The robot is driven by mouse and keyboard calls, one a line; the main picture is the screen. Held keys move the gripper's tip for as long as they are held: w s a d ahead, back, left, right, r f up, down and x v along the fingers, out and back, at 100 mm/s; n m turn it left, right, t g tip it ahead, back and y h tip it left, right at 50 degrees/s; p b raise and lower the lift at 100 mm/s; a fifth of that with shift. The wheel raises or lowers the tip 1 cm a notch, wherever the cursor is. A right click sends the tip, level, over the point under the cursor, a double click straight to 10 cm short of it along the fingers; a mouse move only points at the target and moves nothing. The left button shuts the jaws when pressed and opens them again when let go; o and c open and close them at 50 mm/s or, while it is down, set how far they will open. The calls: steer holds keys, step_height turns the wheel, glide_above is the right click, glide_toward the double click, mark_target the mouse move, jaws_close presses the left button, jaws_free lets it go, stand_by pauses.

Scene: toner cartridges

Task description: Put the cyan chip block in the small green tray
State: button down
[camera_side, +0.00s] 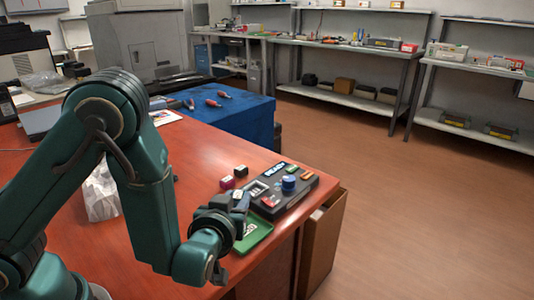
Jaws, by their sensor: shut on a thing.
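My gripper (240,200) is low over the front right part of the red-brown table, beside the small green tray (257,238). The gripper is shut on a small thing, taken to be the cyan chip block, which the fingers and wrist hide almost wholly. The tray is shallow, and my wrist covers its left part. I cannot tell whether the held block touches the tray.
A dark device (308,182) with a blue knob (289,183) stands just right of my gripper. A magenta block (227,182) and a dark block (241,171) lie behind it. A crumpled clear bag (101,195) lies left. The table's right edge is close to the tray.

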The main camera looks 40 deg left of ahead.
steer(key=shift+s+d+f+m+h, duration=0.15)
steer(key=shift+d+m+h, duration=0.2)
steer(key=shift+d, duration=0.45)
steer(key=shift+f, duration=2.3)
steer(key=shift+f, duration=0.8)
steer(key=c, duration=0.5)
jaws_free()
steer(key=shift+r, duration=0.1)
steer(key=shift+r, duration=2.05)
